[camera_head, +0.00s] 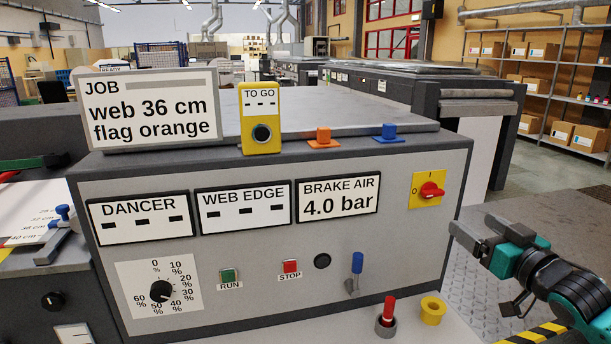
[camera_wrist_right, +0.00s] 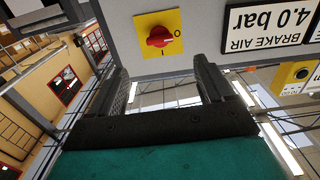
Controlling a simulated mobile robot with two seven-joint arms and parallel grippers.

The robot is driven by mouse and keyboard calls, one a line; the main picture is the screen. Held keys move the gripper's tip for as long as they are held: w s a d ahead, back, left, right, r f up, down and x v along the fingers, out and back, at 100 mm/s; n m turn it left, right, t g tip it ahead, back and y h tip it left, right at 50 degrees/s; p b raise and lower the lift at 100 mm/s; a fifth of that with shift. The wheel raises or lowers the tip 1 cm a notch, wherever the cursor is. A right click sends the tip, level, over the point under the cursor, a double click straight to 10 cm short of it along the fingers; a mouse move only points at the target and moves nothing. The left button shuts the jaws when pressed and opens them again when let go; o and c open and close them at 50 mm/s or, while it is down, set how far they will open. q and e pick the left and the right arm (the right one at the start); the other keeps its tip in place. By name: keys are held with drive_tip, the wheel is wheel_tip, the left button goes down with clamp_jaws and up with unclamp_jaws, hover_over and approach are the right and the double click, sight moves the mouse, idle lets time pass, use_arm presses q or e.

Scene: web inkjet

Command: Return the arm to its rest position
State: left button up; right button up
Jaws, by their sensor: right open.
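My right gripper (camera_head: 482,232) is at the right of the head view, beyond the right edge of the grey control console (camera_head: 240,262). Its jaws are open and empty, apart from the console. In the right wrist view the two dark fingers (camera_wrist_right: 163,88) stand wide apart with nothing between them. The red rotary switch on its yellow plate (camera_head: 429,190) is on the console front, left of and above the gripper; it also shows upside down in the wrist view (camera_wrist_right: 159,37). My left gripper is not in view.
The console carries a dial (camera_head: 161,291), run button (camera_head: 229,276), stop button (camera_head: 290,267) and blue lever (camera_head: 357,263). A red peg (camera_head: 388,309) and yellow ring (camera_head: 432,311) are on the pale ledge. Shelves with boxes (camera_head: 545,85) stand far right. Floor shows beyond the gripper.

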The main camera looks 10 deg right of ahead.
drive_tip(key=s+a+f+g, duration=0.2)
drive_tip(key=s+a+f, duration=0.15)
drive_tip(key=f, duration=0.55)
drive_tip(key=s+a+f+g, duration=0.1)
drive_tip(key=s+a+f, duration=0.25)
drive_tip(key=f, duration=0.55)
drive_tip(key=s+a+f+n+g, duration=0.1)
drive_tip(key=s+a+f+g, duration=0.3)
drive_tip(key=s+a+f, duration=0.9)
drive_tip(key=a, duration=0.3)
drive_tip(key=shift+s+a+f+y, duration=0.15)
drive_tip(key=shift+s+f+y, duration=0.05)
drive_tip(key=shift+s+y, duration=0.2)
